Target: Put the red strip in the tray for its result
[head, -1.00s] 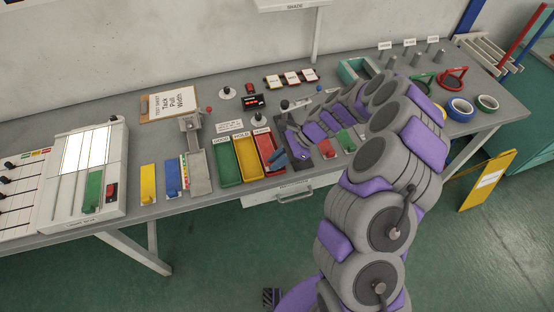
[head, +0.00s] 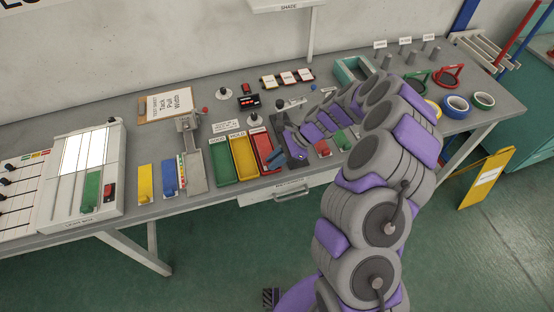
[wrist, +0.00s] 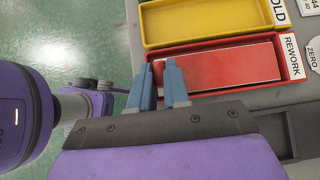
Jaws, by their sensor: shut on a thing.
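The red strip (wrist: 225,67) lies lengthwise within the outline of the red tray labelled REWORK (wrist: 215,43) in the wrist view. I cannot tell whether it rests on the tray floor or is just above it. My gripper (wrist: 160,67) has its blue fingers shut on the strip's near end, at the tray's open-looking left end.
The yellow tray (head: 243,155) labelled HOLD and a green tray (head: 222,168) stand left of the red one. A grey test fixture (head: 194,160) and yellow and blue blocks (head: 170,178) are further left. Small red and green pieces (head: 341,140) lie right of my gripper.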

